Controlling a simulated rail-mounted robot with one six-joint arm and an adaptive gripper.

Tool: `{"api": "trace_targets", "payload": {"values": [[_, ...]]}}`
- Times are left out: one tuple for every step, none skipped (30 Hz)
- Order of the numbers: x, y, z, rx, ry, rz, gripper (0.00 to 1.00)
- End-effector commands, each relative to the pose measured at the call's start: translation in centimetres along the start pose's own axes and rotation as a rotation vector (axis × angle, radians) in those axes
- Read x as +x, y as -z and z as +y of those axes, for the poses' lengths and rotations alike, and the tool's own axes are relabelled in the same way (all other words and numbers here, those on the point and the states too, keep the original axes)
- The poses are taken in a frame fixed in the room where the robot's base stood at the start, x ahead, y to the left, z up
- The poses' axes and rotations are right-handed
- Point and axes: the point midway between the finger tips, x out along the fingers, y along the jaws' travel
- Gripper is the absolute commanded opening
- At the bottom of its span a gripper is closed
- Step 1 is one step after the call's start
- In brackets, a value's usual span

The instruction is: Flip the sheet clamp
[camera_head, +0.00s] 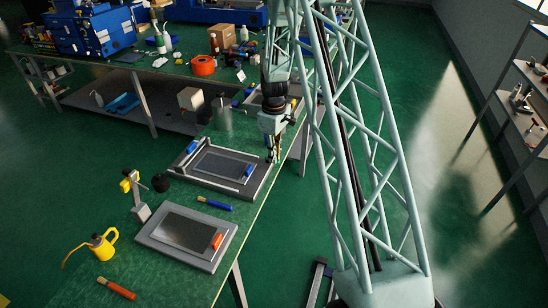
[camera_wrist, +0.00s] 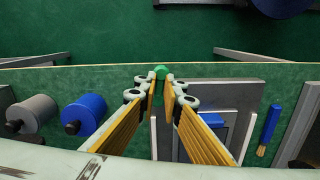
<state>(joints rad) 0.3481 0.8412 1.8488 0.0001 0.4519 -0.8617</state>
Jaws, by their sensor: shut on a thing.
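My gripper (camera_head: 272,156) points down at the right edge of the far grey framed plate (camera_head: 229,190), near the bench edge. In the wrist view the fingers of my gripper (camera_wrist: 162,78) are closed on a small round green knob (camera_wrist: 161,72). Most of what is below the knob is hidden, so I cannot tell how it joins the sheet clamp. The framed plate carries a dark sheet (camera_head: 222,163) and a blue block (camera_head: 249,171). The plate also shows right of the fingers in the wrist view (camera_wrist: 245,97).
A second plate (camera_head: 160,236) with an orange block (camera_head: 217,241) lies nearer. A blue-handled brush (camera_head: 215,203) lies between the plates. A yellow oil can (camera_head: 103,245) and an orange-handled tool (camera_head: 117,288) are near. A blue spool (camera_wrist: 87,111) and grey spool (camera_wrist: 36,115) stand left of the fingers.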

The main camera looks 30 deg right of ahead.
Motion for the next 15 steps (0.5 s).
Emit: {"api": "trace_targets", "payload": {"values": [[-0.03,0.01,0.03,-0.001,-0.001,0.0,0.0],[-0.03,0.01,0.03,0.0,-0.001,0.0,0.0],[-0.03,0.01,0.03,0.0,-0.001,0.0,0.0],[-0.04,0.02,0.03,0.0,-0.001,0.0,0.0],[-0.04,0.02,0.03,0.0,-0.001,0.0,0.0],[-0.04,0.02,0.03,0.0,-0.001,0.0,0.0],[-0.04,0.02,0.03,0.0,-0.001,0.0,0.09],[-0.04,0.02,0.03,0.0,-0.001,0.0,0.12],[-0.03,0.02,0.03,0.0,-0.001,0.0,0.16],[-0.03,0.02,0.03,0.0,-0.001,0.0,0.18],[-0.03,0.02,0.03,0.0,-0.001,0.0,0.21],[-0.02,0.02,0.02,0.001,-0.001,0.0,0.22],[-0.02,0.01,0.02,0.001,0.0,0.0,0.22],[-0.02,0.01,0.02,0.001,0.0,0.0,0.22],[-0.01,0.01,0.01,0.001,0.0,0.0,0.22]]}}
